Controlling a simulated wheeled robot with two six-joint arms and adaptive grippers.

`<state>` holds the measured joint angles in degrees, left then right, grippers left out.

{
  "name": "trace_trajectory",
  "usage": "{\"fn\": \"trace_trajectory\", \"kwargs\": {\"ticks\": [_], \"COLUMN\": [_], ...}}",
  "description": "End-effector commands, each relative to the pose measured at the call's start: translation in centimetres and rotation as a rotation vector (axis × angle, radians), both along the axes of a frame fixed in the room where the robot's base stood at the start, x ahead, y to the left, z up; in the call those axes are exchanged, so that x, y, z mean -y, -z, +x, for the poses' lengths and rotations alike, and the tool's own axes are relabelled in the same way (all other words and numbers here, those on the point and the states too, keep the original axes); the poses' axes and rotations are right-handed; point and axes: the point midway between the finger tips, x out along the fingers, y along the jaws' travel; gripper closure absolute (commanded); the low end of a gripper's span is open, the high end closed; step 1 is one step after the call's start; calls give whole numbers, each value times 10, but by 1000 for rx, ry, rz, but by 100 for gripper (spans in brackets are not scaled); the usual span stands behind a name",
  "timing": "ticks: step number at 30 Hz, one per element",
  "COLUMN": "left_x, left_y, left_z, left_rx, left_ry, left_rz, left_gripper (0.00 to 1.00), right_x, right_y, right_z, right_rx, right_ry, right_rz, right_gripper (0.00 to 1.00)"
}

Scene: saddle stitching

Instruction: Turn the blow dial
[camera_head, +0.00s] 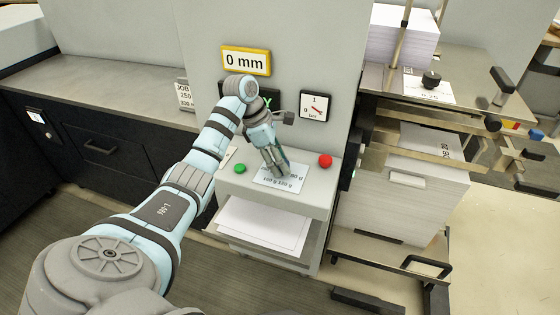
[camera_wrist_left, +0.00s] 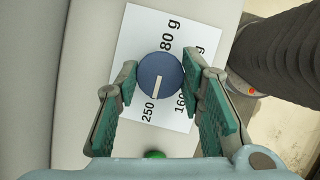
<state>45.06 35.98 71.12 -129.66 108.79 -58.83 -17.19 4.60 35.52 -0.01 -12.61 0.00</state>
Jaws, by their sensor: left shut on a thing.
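The blue dial (camera_wrist_left: 160,80) with a white pointer line shows in the left wrist view, on a white card (camera_wrist_left: 125,65) printed with gram values. In that view the pointer runs roughly up and down, towards the side of the 250 mark. My left gripper (camera_wrist_left: 160,76) has its green-padded fingers on either side of the dial and is shut on it. In the head view my left gripper (camera_head: 275,170) points down at the card (camera_head: 289,186) on the grey shelf and hides the dial. My right gripper is not in view.
A green button (camera_head: 239,169) and a red button (camera_head: 325,160) flank the card. Above are a bar gauge (camera_head: 315,107) and a "0 mm" sign (camera_head: 246,61). A black knob (camera_head: 431,80) stands on the machine at right. Paper (camera_head: 262,228) lies under the shelf.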

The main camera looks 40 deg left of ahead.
Motion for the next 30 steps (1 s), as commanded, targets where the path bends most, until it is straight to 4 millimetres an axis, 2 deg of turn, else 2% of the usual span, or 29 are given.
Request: {"fn": "trace_trajectory", "kwargs": {"ticks": [12, 13, 16, 17, 26, 30], "left_x": [-1, -1, -1, -1, -1, -6], "left_y": [-1, -1, -1, -1, -1, -16], "left_z": [1, 1, 1, 1, 0, -3], "left_rx": [3, 3, 3, 3, 1, 3], "left_ry": [7, 7, 7, 7, 7, 6], "left_rz": [4, 4, 2, 2, 1, 2], "left_gripper": [93, 63, 47, 45, 45, 45], "right_x": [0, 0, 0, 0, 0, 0], "right_y": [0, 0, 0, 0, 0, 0], "right_z": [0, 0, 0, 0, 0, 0], "right_rx": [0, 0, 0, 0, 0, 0], "right_ry": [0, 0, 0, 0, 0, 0], "right_rz": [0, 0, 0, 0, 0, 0], "right_gripper": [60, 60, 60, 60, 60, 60]}}
